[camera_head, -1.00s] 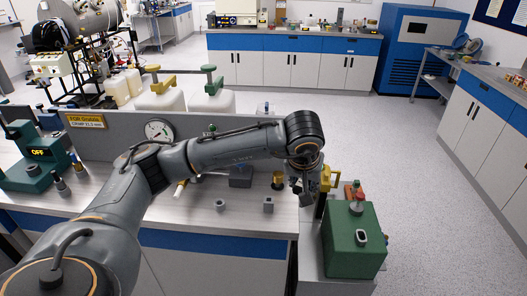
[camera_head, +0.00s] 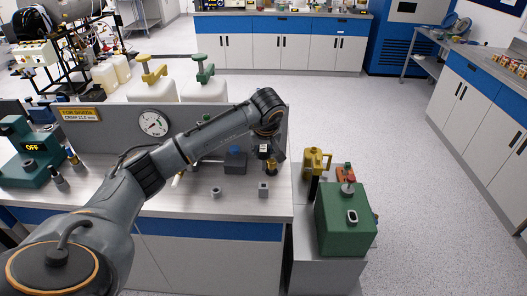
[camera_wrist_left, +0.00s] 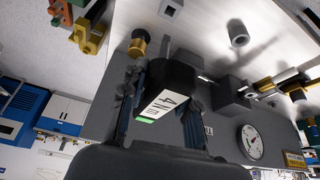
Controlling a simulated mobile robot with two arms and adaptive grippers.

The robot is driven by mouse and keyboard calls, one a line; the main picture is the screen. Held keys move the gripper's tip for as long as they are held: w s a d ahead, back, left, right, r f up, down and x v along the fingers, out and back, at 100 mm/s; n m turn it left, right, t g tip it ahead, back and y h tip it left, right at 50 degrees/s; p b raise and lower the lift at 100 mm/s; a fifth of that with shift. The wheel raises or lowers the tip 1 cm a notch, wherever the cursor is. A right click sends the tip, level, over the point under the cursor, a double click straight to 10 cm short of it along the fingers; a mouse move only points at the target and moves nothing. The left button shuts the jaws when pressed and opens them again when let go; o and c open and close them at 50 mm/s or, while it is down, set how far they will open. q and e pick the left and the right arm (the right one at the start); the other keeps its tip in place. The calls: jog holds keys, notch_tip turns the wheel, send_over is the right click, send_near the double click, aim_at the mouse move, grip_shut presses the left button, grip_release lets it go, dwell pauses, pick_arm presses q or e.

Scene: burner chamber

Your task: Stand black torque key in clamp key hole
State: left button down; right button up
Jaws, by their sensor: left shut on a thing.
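My left gripper (camera_head: 268,155) hangs over the right end of the steel bench. In the left wrist view its fingers (camera_wrist_left: 160,105) are shut around a black thing with a white label (camera_wrist_left: 172,88), which I take to be the black torque key. A brass knob (camera_wrist_left: 140,42) on the bench shows beyond the fingers. A dark block (camera_head: 236,158) stands to the left of the gripper; it also shows in the left wrist view (camera_wrist_left: 230,92). I cannot tell which part is the clamp key hole. My right gripper is not in view.
A grey ring (camera_head: 216,192) and a grey block (camera_head: 263,189) stand on the bench front. A dial gauge (camera_head: 153,123) is on the back panel. A green machine (camera_head: 345,222) and a yellow fixture (camera_head: 317,160) stand right of the bench. Open floor lies beyond.

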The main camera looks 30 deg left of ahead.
aim_at(264, 165)
pick_arm(q)
jog(key=shift+f+b, duration=1.65)
jog(key=shift+f, duration=0.75)
jog(key=shift+f+b, duration=0.3)
jog(key=shift+f, duration=0.15)
jog(key=shift+f, duration=0.1)
